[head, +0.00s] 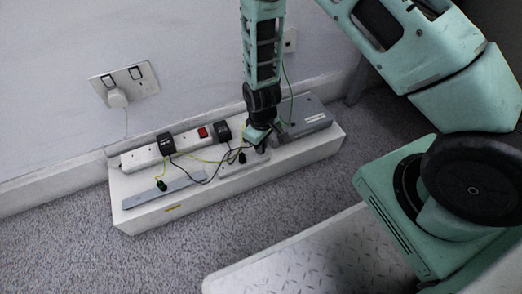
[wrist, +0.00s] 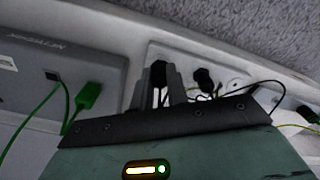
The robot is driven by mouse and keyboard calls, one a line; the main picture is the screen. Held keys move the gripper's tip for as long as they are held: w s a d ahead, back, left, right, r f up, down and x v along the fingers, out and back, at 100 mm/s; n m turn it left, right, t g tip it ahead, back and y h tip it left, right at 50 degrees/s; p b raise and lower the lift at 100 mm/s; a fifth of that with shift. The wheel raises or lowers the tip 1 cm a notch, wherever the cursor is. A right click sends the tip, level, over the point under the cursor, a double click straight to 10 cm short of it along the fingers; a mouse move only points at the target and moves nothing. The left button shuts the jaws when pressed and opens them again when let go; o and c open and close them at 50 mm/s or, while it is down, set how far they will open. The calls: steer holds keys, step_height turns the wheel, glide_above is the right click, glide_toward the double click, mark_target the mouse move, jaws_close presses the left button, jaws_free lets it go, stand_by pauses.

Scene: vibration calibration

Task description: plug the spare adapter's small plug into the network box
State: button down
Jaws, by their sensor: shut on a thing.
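The network box (head: 308,119) is a grey case at the right end of a low white plinth. It also shows at the left in the wrist view (wrist: 60,72), with a small dark port and a green cable. My gripper (head: 262,148) is just left of the box, over a white socket block. In the wrist view its two fingers (wrist: 160,90) are shut on a small black plug (wrist: 158,72) at that block (wrist: 190,60). I cannot tell whether the plug is seated there. Two black adapters (head: 166,144) (head: 223,132) sit on the power strip; which is spare is unclear.
Another black plug (wrist: 203,78) stands on the socket block. The white power strip (head: 145,156) has a red switch. Thin black and yellow-green cables cross the plinth (head: 135,219). A grey bar (head: 185,187) lies at its front left.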

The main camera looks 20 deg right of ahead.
steer(key=shift+r, duration=0.1)
steer(key=shift+r+p, duration=1.7)
steer(key=shift+p, duration=0.25)
step_height(320, 180, up, 8)
steer(key=p, duration=0.8)
steer(key=w+d, duration=0.6)
steer(key=d, duration=0.7)
steer(key=w+d, duration=0.7)
steer(key=d, duration=0.5)
step_height(320, 180, down, 6)
steer(key=b, duration=0.2)
steer(key=shift+s+r+b, duration=0.15)
steer(key=shift+r+b, duration=0.1)
steer(key=shift+b, duration=0.1)
steer(key=shift+f+b, duration=0.65)
steer(key=shift+f, duration=0.85)
steer(key=shift+f, duration=0.7)
